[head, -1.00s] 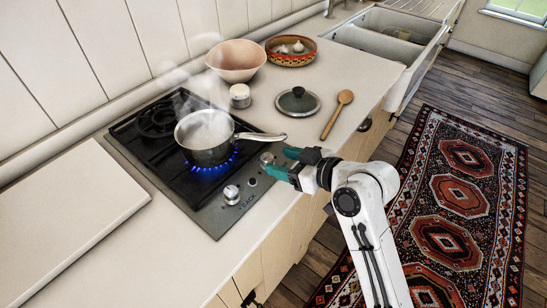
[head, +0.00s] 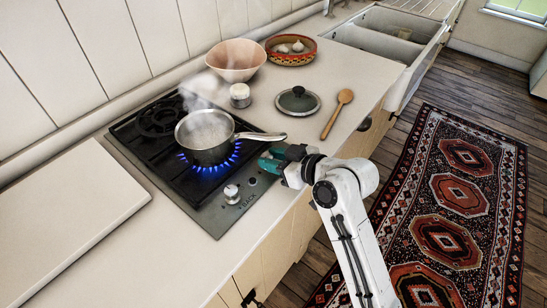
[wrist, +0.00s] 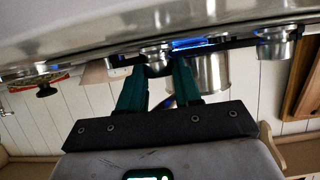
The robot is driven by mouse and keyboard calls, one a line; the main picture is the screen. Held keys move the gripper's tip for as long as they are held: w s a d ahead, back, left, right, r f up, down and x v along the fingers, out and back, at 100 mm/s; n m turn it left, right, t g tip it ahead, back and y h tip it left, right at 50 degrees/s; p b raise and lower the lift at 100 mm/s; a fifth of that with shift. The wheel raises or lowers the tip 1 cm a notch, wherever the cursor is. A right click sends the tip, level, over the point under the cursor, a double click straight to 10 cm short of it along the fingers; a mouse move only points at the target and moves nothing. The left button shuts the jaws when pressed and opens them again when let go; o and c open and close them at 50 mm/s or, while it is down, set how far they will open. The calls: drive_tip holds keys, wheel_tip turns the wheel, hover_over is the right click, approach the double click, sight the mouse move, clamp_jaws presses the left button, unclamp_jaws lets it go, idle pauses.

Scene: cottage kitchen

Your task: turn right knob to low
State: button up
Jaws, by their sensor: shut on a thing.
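The right knob (wrist: 154,53) is a silver knob on the stove's front strip, between my fingertips in the wrist view. My gripper (head: 268,162) has teal fingers and is shut on this knob; the fingers (wrist: 159,68) sit on either side of it. In the head view my gripper hides the knob, and its setting cannot be read. A blue flame (head: 210,163) burns in a wide ring under the steel saucepan (head: 205,139), which steams. The flame also glows in the wrist view (wrist: 200,42).
The left knob (head: 232,193) stands along the same strip. The saucepan's handle (head: 262,136) reaches out just behind my gripper. A glass lid (head: 299,101), a wooden spoon (head: 337,114) and a lidded jar (head: 240,95) are on the counter. A pale board (head: 65,225) lies left.

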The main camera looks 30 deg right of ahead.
drive_tip(key=c, duration=0.4)
drive_tip(key=n+y, duration=0.1)
drive_tip(key=n+g+y, duration=0.1)
drive_tip(key=y, duration=0.1)
drive_tip(key=shift+w+d+r+n+p, duration=0.1)
drive_tip(key=shift+w+d+n+p, duration=0.1)
drive_tip(key=shift+d+n+p, duration=0.15)
drive_tip(key=shift+w+d+n+g+y+b, duration=0.1)
drive_tip(key=shift+n+g+y+b, duration=0.25)
drive_tip(key=shift+n+g+y, duration=0.7)
drive_tip(key=shift+w+d+n+g+y+b, duration=0.1)
drive_tip(key=shift+n+g+y+b, duration=0.25)
drive_tip(key=shift+n+g+y, duration=0.7)
drive_tip(key=shift+n, duration=0.35)
drive_tip(key=o, duration=1)
drive_tip(key=shift+o, duration=0.2)
